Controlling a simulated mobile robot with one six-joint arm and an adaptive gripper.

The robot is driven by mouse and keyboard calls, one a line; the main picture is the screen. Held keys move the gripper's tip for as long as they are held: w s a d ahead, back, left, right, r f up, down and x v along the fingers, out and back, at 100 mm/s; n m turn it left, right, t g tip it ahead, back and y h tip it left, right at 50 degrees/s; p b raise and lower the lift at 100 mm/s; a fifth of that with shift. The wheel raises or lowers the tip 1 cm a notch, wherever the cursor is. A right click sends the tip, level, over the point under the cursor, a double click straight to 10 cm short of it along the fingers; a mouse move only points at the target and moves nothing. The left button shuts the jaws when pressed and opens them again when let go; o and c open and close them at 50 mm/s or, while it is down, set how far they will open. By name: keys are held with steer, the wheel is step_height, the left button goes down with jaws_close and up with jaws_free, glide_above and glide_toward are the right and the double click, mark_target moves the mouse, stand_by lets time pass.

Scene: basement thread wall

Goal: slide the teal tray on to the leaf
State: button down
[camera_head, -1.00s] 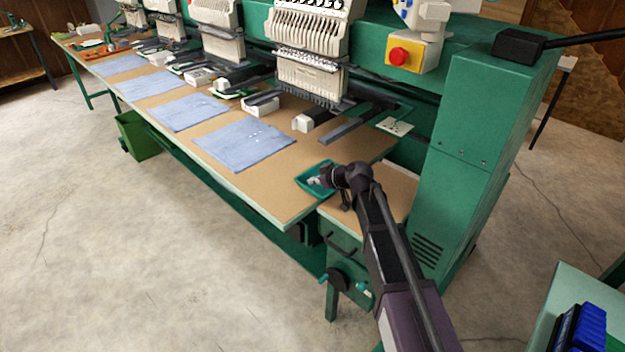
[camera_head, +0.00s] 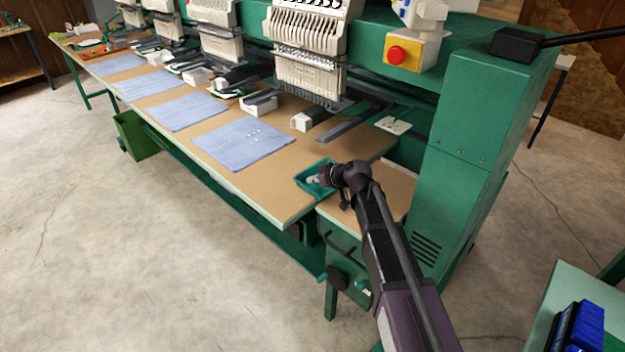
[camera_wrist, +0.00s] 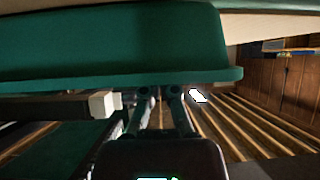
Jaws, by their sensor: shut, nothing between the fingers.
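The teal tray (camera_head: 304,184) sits on the tan tabletop near its right end, with pale items in it. In the wrist view its teal side (camera_wrist: 110,45) fills the upper part. My gripper (camera_head: 326,176) is at the tray's right side in the head view and hides part of it. In the wrist view my gripper's fingers (camera_wrist: 160,93) are together and empty, just below the tray's rim; I cannot tell if they touch it. A tan-topped surface (camera_head: 397,190), probably the leaf, lies right of the tray, partly hidden behind my arm.
The long tan table (camera_head: 270,185) carries blue cloth pieces (camera_head: 243,143) left of the tray. Embroidery heads (camera_head: 305,60) stand behind it. A green machine column (camera_head: 465,150) rises on the right. Blue bins (camera_head: 580,328) are at the lower right.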

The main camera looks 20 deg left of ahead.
steer(key=shift+r+p, duration=0.65)
steer(key=shift+r, duration=0.05)
steer(key=shift+r, duration=0.1)
steer(key=shift+w+r+p, duration=0.1)
steer(key=shift+r+p, duration=0.05)
steer(key=shift+p, duration=0.15)
steer(key=s+d, duration=0.1)
steer(key=d, duration=0.2)
steer(key=s+d, duration=0.2)
steer(key=d, duration=0.2)
steer(key=s+d, duration=0.1)
steer(key=d, duration=0.3)
steer(key=shift+s, duration=0.15)
steer(key=s+d+r+m+g+h+p, duration=0.1)
steer(key=s+d+m+h+p, duration=0.2)
steer(key=d, duration=0.8)
steer(key=s+d+r+m+g+h+p, duration=0.1)
steer(key=s+d+m+h+p, duration=0.3)
steer(key=d, duration=0.8)
steer(key=s+d+r+m+g+h+p, duration=0.1)
steer(key=s+d+m, duration=0.5)
steer(key=d, duration=0.6)
steer(key=g+h+p, duration=0.1)
steer(key=h+p, duration=0.1)
steer(key=p, duration=0.1)
steer(key=shift+s+r+m, duration=0.2)
steer(key=shift+s+m, duration=0.2)
